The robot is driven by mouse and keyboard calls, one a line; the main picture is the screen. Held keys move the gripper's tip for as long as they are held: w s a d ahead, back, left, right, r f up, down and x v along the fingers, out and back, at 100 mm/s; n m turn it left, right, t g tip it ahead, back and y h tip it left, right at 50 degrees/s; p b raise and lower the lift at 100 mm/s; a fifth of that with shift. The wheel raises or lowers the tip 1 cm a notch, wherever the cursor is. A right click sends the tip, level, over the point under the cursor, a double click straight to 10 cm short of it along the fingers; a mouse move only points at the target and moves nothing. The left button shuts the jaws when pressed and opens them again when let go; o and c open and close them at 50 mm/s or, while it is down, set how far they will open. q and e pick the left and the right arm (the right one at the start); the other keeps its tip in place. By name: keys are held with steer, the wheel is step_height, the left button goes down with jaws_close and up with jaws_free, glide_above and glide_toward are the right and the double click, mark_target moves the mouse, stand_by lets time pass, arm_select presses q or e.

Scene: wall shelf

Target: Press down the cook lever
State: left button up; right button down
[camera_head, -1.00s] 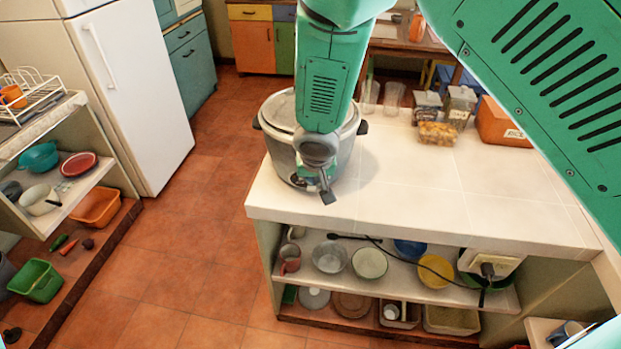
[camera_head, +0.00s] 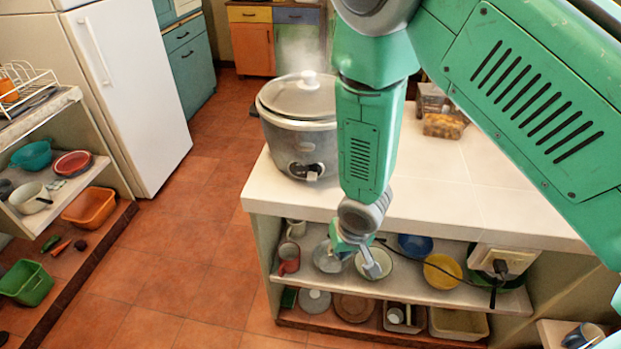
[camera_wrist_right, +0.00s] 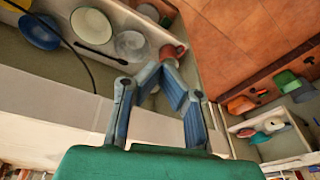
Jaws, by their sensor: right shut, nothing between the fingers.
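The rice cooker (camera_head: 299,141) stands on the left end of the white counter, its lid (camera_head: 300,95) on. The cook lever (camera_head: 311,176) is the small light piece low on its front; I cannot tell its position at this size. My right gripper (camera_head: 375,270) is shut and empty, in front of the counter edge, to the right of and lower than the lever, apart from the cooker. Its blue-grey fingers (camera_wrist_right: 167,65) meet at the tips in the right wrist view, where the cooker does not show. My left gripper is not in view.
The counter (camera_head: 420,215) has free room right of the cooker, partly behind my right arm. A container of food (camera_head: 443,126) stands farther back. Bowls, including a yellow one (camera_head: 441,271), and a mug (camera_head: 288,258) sit on the shelf below, with a black cord hanging there.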

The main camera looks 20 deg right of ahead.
steer(key=s+d+f+n+g+b, duration=0.1)
steer(key=s+f+b, duration=0.4)
steer(key=s+f, duration=0.5)
steer(key=shift+s+d+f, duration=0.15)
steer(key=shift+s+d, duration=0.4)
steer(key=shift+d, duration=0.15)
